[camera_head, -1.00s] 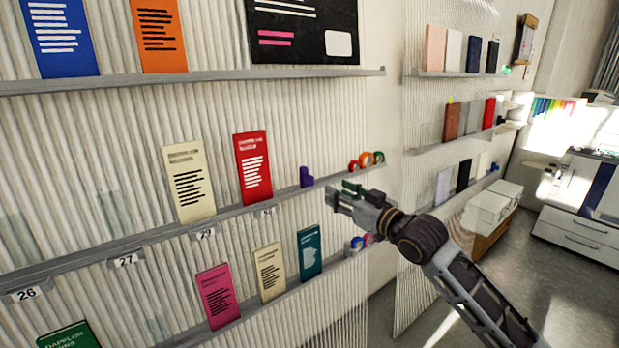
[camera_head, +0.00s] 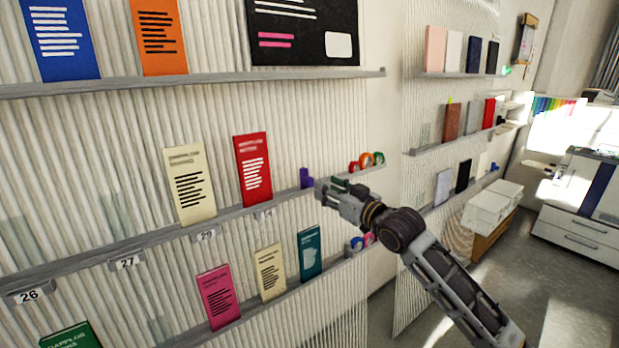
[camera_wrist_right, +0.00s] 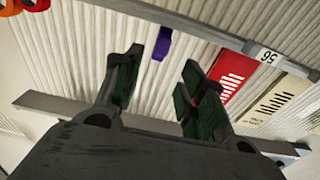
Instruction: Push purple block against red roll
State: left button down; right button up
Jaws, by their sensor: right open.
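The purple block (camera_head: 306,179) stands on the middle shelf ledge, right of the red leaflet. The red roll (camera_head: 353,166) stands further right on that ledge, leftmost in a row of rolls, with a bare gap between it and the block. My right gripper (camera_head: 322,190) is open and empty, just right of and in front of the block in the head view. In the right wrist view the purple block (camera_wrist_right: 162,44) shows beyond and between the spread fingers (camera_wrist_right: 160,72). The red roll (camera_wrist_right: 39,4) is at the upper left, partly cut off. Contact with the block is not visible.
An orange roll (camera_head: 365,159) and a green roll (camera_head: 377,158) stand beside the red one. The red leaflet (camera_head: 253,169) stands left of the block. A lower shelf holds a teal leaflet (camera_head: 310,253) and more rolls, partly behind my right arm.

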aim_at(312, 179)
jog(key=shift+p+x, duration=0.75)
jog(key=shift+x, duration=3.9)
grip_shut()
